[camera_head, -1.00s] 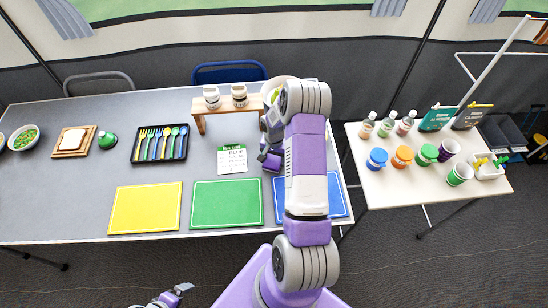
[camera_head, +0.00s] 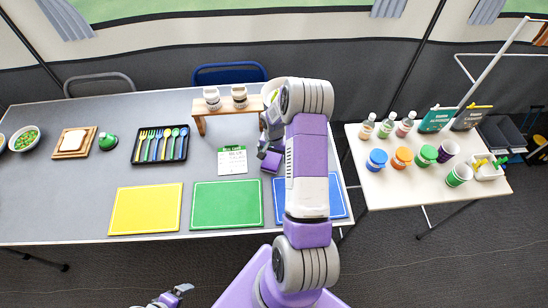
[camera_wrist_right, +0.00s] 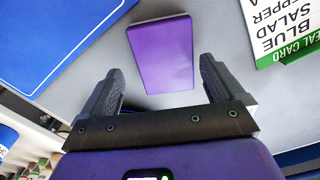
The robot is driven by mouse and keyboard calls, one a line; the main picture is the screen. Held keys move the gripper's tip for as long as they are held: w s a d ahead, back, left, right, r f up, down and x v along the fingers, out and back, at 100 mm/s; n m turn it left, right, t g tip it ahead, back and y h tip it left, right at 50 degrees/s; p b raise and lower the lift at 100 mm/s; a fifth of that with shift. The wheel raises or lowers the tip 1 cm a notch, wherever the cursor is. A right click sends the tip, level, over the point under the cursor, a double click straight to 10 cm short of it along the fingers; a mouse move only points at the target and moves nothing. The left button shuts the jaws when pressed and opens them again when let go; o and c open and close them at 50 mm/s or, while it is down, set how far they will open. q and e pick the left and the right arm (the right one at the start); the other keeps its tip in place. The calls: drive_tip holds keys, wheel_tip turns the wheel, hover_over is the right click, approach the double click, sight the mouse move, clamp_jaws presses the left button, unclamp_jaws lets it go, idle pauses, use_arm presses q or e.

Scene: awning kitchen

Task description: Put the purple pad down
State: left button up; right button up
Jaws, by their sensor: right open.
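The purple pad (camera_wrist_right: 162,52) lies on the grey table between the blue mat and the menu card. It also shows in the head view (camera_head: 272,162), partly hidden by my right arm. My right gripper (camera_wrist_right: 160,67) is open and empty. In the wrist view its two dark fingers stand apart on either side of the pad's near end, with a gap to the pad on both sides. My left gripper (camera_head: 177,293) shows only in part at the bottom of the head view, away from the pad, and its jaws are unclear.
The blue mat (camera_head: 338,199), green mat (camera_head: 227,204) and yellow mat (camera_head: 145,208) line the front edge. The menu card (camera_head: 232,159) is left of the pad. A wooden stand (camera_head: 200,112) with cups is behind. A side table (camera_head: 400,195) holds jars and bottles.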

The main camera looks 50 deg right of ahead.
sight(274, 159)
wheel_tip(274, 159, up, 10)
drive_tip(key=p, duration=0.1)
idle(0.6)
